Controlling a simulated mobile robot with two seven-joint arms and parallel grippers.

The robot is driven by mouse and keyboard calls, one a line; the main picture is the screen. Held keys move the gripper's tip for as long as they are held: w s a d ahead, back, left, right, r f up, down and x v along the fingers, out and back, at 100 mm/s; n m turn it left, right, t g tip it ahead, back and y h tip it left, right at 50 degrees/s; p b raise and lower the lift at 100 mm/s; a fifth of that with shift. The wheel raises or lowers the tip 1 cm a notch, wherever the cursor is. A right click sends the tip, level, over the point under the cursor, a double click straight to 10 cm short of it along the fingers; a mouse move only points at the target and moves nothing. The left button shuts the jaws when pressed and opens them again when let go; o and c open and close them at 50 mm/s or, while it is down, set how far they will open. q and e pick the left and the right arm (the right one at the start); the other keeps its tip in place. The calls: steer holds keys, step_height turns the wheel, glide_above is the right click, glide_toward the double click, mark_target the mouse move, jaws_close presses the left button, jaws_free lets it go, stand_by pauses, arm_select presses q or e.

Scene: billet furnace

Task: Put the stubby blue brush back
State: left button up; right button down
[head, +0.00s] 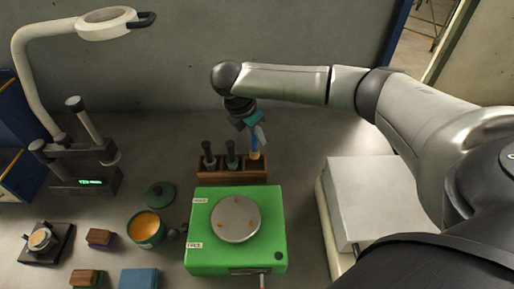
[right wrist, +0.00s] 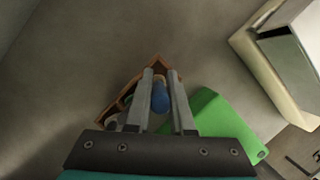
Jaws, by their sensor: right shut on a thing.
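The stubby blue brush (head: 255,149) hangs roughly upright below my right gripper (head: 258,134), at the right end of the wooden rack (head: 232,177). In the right wrist view its blue handle (right wrist: 160,98) sits between the two fingers of the gripper (right wrist: 161,80), which is shut on it. The brush's lower end meets the rack's outline; I cannot tell whether it is inside a slot or just above. Two dark-handled tools (head: 209,155) (head: 231,155) stand in the rack's left and middle places. My left gripper is not in view.
A green box with a round metal plate (head: 235,218) stands just in front of the rack. An orange-filled pot (head: 146,228) and green lid (head: 160,195) lie left. A lamp stand (head: 35,80) is far left, a pale box (head: 375,200) right. The wall is behind.

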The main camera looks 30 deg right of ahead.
mark_target(257, 150)
steer(key=shift+f, duration=2.4)
steer(key=shift+f, duration=0.1)
steer(key=c, duration=0.8)
jaws_free()
steer(key=v, duration=1.2)
steer(key=shift+p, duration=0.4)
